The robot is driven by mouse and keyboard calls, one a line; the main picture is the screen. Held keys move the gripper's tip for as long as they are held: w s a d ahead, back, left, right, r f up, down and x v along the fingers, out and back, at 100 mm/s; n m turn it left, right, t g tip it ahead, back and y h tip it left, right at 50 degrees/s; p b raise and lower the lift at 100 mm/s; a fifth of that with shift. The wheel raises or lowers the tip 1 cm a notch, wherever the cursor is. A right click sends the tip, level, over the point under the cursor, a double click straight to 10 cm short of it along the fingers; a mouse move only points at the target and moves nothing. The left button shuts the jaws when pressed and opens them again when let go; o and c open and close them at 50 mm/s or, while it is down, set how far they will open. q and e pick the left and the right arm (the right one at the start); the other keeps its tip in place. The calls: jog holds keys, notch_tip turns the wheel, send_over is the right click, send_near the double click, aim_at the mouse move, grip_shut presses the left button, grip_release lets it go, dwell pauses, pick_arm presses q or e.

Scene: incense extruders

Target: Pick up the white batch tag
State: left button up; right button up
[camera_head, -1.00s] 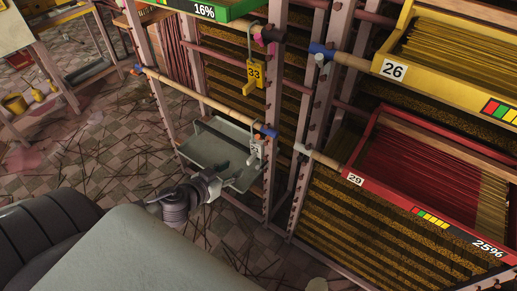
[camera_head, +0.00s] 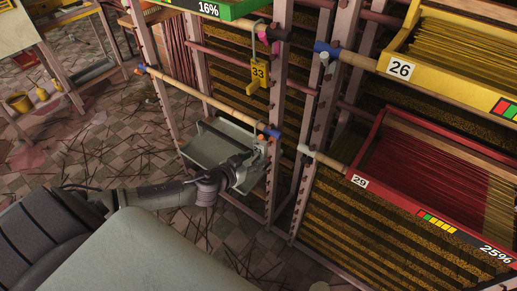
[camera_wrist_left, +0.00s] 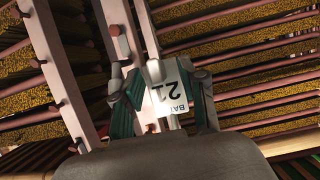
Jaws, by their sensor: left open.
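The white batch tag (camera_wrist_left: 166,92) shows in the left wrist view with "BAT" and "21" on it, upside down. It lies between the two fingers of my left gripper (camera_wrist_left: 163,98), which are apart on either side of it. The fingers do not look closed on it. In the head view my left gripper (camera_head: 250,165) is at the rack post, at the end of a wooden rod, and largely hides the tag there. My right gripper is not in view.
A yellow tag 33 (camera_head: 259,74) hangs above on the same post. A grey tray (camera_head: 205,150) is just left of the gripper. A red tray (camera_head: 400,205) and a yellow tray (camera_head: 425,75) stand at the right. Floor at the left is mostly open.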

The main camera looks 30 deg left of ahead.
pick_arm(q)
jog(key=shift+c, duration=0.2)
grip_shut()
jog(key=shift+r, duration=0.1)
